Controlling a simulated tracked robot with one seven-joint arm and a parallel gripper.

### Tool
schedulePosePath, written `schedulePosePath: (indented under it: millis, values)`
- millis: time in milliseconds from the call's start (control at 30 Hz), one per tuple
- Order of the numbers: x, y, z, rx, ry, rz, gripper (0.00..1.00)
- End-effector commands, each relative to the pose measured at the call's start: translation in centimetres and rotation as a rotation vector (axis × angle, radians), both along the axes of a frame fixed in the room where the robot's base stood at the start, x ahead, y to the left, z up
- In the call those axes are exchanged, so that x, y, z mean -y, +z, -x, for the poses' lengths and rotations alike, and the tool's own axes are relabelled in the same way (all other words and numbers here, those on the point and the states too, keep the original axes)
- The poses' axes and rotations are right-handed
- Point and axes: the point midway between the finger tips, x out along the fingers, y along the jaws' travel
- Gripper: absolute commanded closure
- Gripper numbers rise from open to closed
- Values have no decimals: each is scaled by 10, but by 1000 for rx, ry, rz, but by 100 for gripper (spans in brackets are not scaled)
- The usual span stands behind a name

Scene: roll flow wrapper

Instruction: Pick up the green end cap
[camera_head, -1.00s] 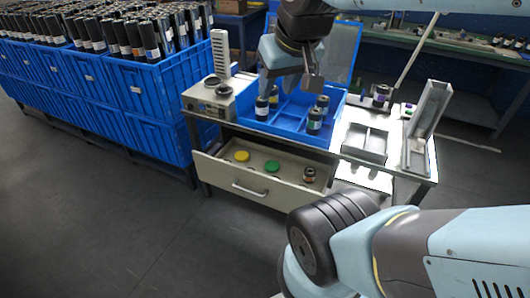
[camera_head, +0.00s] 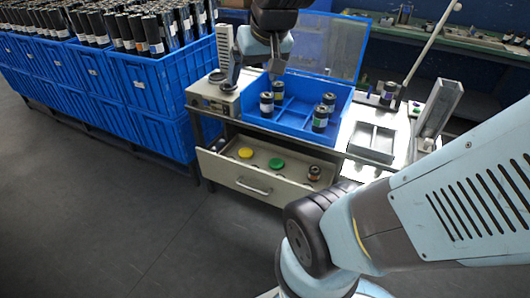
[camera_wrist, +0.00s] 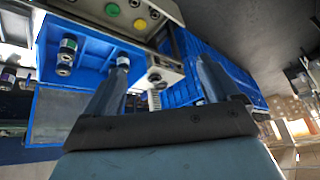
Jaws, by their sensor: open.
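The green end cap (camera_head: 276,164) lies in the open drawer (camera_head: 232,181) under the workbench, right of a yellow end cap (camera_head: 245,153). In the wrist view the green cap (camera_wrist: 140,24) and the yellow cap (camera_wrist: 112,9) show near the top edge. In the wrist view my gripper (camera_wrist: 165,75) points past the tray and drawer.
The blue tray holds several dark cylinders with labels. A dark jar (camera_head: 314,173) stands in the drawer's right end. A grey device (camera_head: 213,98) sits left of the tray, a metal bracket (camera_head: 436,113) right. Blue crates of cylinders (camera_head: 133,95) stand left. Floor before the drawer is clear.

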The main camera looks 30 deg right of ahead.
Motion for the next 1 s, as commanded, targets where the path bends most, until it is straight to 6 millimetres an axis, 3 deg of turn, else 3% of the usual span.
schedulePosePath:
  millis: [100,467,700,1000]
  values:
    - [4,-16,-34,-13,-35,-29,0]
    - [25,-79,-126,-30,-158,-94,0]
    - [47,-138,-177,-42,-255,-115,0]
    - [82,-226,-223,-58,-389,-111,0]
